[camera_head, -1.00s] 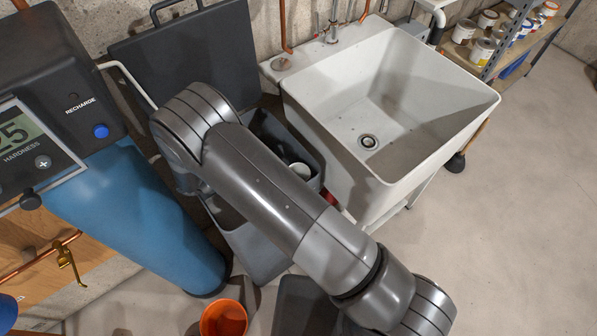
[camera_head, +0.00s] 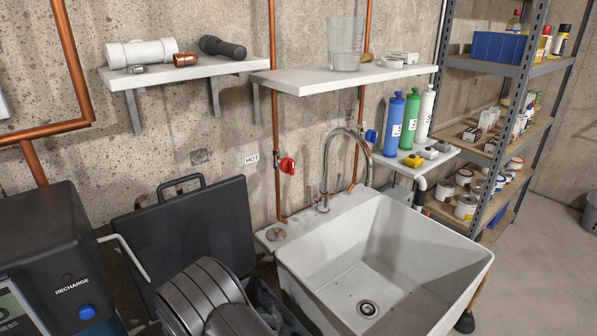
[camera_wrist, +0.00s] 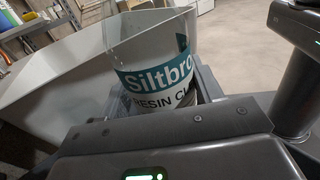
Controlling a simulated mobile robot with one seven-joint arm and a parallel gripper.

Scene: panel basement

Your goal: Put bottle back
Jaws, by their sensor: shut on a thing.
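In the wrist view, a bottle (camera_wrist: 158,82) has a white and teal label reading "Siltbro" and "RESIN CL". My gripper (camera_wrist: 165,97) is shut on it, and the dark gripper body hides its lower part. The bottle's top is cut off or unclear at the picture's upper edge. In the head view only part of my arm shows at the bottom, and the gripper and held bottle are out of sight. A blue bottle (camera_head: 393,124), a green bottle (camera_head: 410,119) and a white bottle (camera_head: 425,114) stand upright on a small white shelf (camera_head: 436,161) right of the tap.
The white sink (camera_head: 366,249) stands below the shelves. A long wall shelf (camera_head: 330,78) holds a clear jug (camera_head: 345,44); a left shelf (camera_head: 180,72) holds pipe parts and a torch. A metal rack (camera_head: 480,160) with cans is at right. A black case (camera_head: 184,233) leans on the wall.

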